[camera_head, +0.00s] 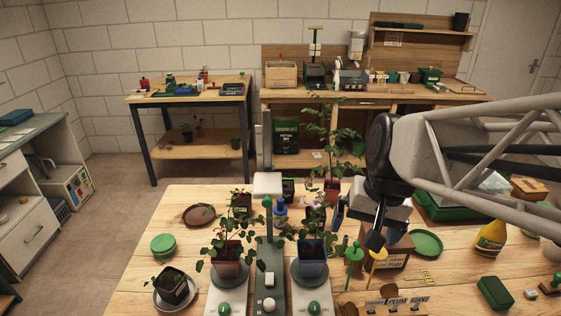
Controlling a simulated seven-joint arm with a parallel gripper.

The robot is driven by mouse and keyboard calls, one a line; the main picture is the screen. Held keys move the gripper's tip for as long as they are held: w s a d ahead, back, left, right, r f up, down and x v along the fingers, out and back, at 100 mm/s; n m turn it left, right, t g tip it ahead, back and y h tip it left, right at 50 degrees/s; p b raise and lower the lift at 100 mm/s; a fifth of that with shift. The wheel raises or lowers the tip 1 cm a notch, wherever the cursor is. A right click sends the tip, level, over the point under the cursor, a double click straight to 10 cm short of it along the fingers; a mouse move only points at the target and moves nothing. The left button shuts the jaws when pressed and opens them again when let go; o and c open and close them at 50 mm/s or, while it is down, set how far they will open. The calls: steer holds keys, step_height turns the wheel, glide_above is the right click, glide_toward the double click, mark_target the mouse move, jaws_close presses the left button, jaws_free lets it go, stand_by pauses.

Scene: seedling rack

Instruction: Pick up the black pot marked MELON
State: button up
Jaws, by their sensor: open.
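No MELON label is readable in this view. A black pot (173,287) with a small seedling sits tilted-looking on a pale saucer (161,304) at the table's lower left. Another dark pot (241,204) with a plant stands behind the potted plants, left of centre. A further small dark pot or box (288,188) shows behind the blue bottle. My gripper (372,243) is at the right of centre, pointing down above a brown box (395,259), open and with nothing seen between its fingers. It is well to the right of these dark pots.
A red-brown pot (227,267) and a blue pot (312,266), both with leafy plants, stand on white scale-like bases at front centre. A tall plant in a terracotta pot (332,190) stands behind. Bare table lies around the green lids (163,246).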

steer(key=w+a+f+m+g+y, duration=0.1)
steer(key=w+a+m+g+y, duration=0.2)
steer(key=w, duration=1.2)
steer(key=m+t+y, duration=0.1)
steer(key=m+y, duration=0.8)
steer(key=m, duration=0.3)
glide_above(285, 192)
steer(key=w+d, duration=0.3)
steer(key=d, duration=0.2)
step_height(285, 192, down, 18)
steer(key=f, duration=0.1)
steer(key=shift+w+a, duration=0.2)
steer(key=shift+w, duration=0.15)
steer(key=shift+f, duration=1.75)
